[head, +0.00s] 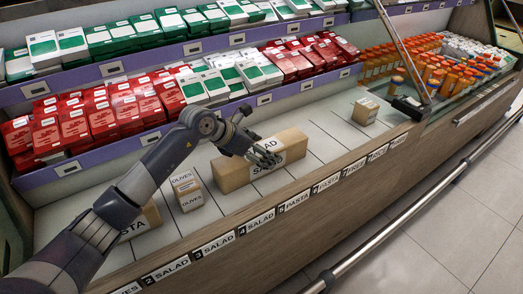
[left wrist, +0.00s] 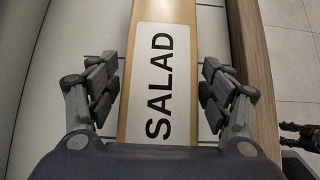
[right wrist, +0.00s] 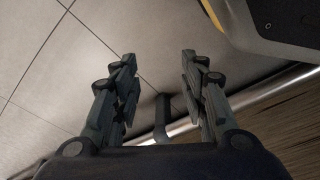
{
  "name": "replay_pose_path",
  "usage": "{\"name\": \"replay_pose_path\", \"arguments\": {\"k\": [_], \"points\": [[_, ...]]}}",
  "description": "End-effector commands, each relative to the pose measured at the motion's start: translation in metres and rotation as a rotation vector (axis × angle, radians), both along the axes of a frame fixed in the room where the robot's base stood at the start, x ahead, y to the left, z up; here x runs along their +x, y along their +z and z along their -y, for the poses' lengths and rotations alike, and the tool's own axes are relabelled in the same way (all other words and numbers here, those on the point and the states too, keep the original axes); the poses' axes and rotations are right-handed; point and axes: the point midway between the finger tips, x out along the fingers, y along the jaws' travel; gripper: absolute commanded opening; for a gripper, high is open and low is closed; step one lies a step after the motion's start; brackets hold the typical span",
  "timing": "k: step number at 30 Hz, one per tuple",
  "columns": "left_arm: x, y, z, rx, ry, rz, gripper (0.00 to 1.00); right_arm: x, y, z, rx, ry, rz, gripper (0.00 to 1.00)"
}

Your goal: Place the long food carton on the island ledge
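The long food carton (head: 236,173) is a brown box with a white SALAD label, lying on the light counter of the island. In the left wrist view the carton (left wrist: 187,12) runs between my left fingers. My left gripper (head: 264,155) is over the carton's middle, and in the left wrist view my left gripper (left wrist: 159,95) is open, with a finger on each side and small gaps showing. Whether the fingers reach down beside the carton is unclear. My right gripper (right wrist: 160,95) is open and empty above the tiled floor. The island ledge (head: 215,243) carries numbered labels along the front.
A small OLIVES box (head: 187,190) stands left of the carton. A PASTA-type carton (head: 146,222) is partly hidden behind my left arm. Another small box (head: 365,111) stands at the right. Shelves of red boxes (head: 130,107) rise behind. The counter between is clear.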

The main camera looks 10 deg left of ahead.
Motion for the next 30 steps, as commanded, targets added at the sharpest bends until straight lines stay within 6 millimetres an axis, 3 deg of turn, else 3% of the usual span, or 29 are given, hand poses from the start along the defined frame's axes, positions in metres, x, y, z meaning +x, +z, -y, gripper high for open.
{"name": "replay_pose_path", "arguments": {"k": [13, 30], "points": [[0.000, 0.003, 0.000, -0.001, 0.000, 0.001, 0.78, 0.001, 0.002, 0.000, 0.001, 0.000, 0.008, 0.40], [-0.054, 0.079, -0.054, 0.002, 0.001, 0.001, 0.78, -0.019, -0.021, 0.003, -0.003, 0.006, -0.018, 0.40]]}}
